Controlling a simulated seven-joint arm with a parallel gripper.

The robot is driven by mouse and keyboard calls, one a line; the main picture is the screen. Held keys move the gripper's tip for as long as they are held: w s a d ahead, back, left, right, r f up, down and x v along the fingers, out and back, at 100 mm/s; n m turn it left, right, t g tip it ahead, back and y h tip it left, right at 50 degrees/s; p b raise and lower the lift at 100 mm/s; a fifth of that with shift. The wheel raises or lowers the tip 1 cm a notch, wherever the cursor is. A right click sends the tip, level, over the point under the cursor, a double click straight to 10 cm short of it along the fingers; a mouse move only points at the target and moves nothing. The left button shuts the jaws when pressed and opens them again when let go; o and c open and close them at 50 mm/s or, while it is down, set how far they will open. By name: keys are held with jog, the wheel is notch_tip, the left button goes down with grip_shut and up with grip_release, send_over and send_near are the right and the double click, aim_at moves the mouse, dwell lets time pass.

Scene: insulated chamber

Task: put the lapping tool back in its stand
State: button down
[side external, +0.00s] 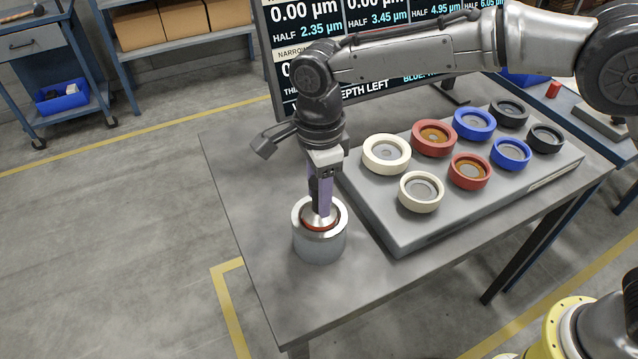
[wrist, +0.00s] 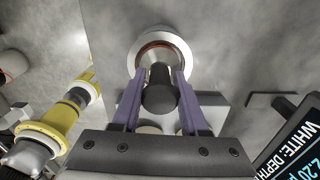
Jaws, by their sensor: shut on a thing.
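The lapping tool has a black knobbed handle (wrist: 160,98) and a pale metal lower part (side external: 320,219). My gripper (side external: 321,204) points down with its purple fingers shut on the handle, one on each side; it also shows in the wrist view (wrist: 160,76). The stand (side external: 320,246) is a grey cylinder with a bright rim and a reddish ring inside, near the table's left side; its rim shows in the wrist view (wrist: 187,50). The tool's lower part is at the stand's mouth, roughly centred and upright. How deep it sits is hidden.
A grey tray (side external: 402,238) to the right carries several white, red, blue and black ring-shaped pots. A display screen (side external: 290,60) stands behind. The tabletop (side external: 262,215) left of the stand is clear. A yellow and grey machine part (side external: 555,330) is at lower right.

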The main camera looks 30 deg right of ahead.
jog(key=shift+c, duration=1.7)
grip_release()
